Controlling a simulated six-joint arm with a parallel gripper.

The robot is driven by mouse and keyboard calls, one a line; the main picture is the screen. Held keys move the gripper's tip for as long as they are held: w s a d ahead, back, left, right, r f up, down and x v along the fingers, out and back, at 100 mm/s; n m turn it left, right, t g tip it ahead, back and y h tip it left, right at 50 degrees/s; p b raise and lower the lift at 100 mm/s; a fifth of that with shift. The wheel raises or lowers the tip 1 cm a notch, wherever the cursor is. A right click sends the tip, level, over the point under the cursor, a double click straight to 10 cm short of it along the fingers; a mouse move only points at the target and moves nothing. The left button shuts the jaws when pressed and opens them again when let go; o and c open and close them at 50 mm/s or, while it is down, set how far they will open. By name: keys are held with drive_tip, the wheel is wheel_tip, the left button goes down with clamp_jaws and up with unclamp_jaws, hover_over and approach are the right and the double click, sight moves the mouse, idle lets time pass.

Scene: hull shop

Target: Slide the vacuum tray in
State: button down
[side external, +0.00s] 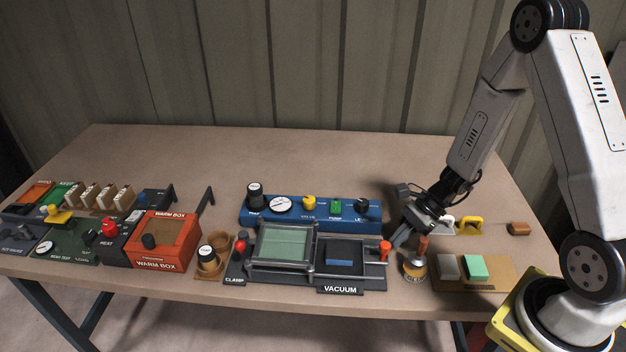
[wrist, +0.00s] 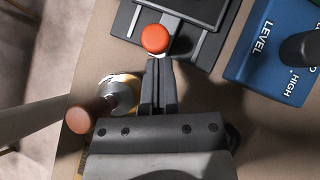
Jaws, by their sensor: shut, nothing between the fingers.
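The vacuum unit is a dark base labelled VACUUM (side external: 340,289), right of a framed green panel (side external: 285,243). A black tray (side external: 351,247) with a small blue strip in it lies on this base. An orange-red knob (side external: 385,246) stands at the base's right end, and it shows from above in the wrist view (wrist: 155,39). My gripper (side external: 396,245) is shut and empty, pointing down just right of the knob. In the wrist view its fingertips (wrist: 159,60) are right beside the knob; I cannot tell whether they touch it.
A blue valve panel (side external: 310,215) stands behind the vacuum unit. A round tool with a brown handle (side external: 414,266) stands close to my gripper. A board with grey and green blocks (side external: 463,284) lies to the right. A clamp lever with a red knob (side external: 240,247) is at left.

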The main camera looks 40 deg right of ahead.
hover_over(356, 246)
drive_tip(key=w+a, duration=0.1)
drive_tip(key=a, duration=0.4)
drive_tip(key=shift+w+d, duration=0.2)
drive_tip(key=shift+d, duration=0.15)
drive_tip(key=shift+s+d+r, duration=0.1)
drive_tip(key=shift+s+d, duration=0.05)
drive_tip(key=shift+d, duration=0.4)
drive_tip(key=d, duration=0.1)
drive_tip(key=s+d, duration=0.1)
drive_tip(key=d, duration=0.1)
drive_tip(key=shift+d, duration=0.1)
drive_tip(key=v, duration=1)
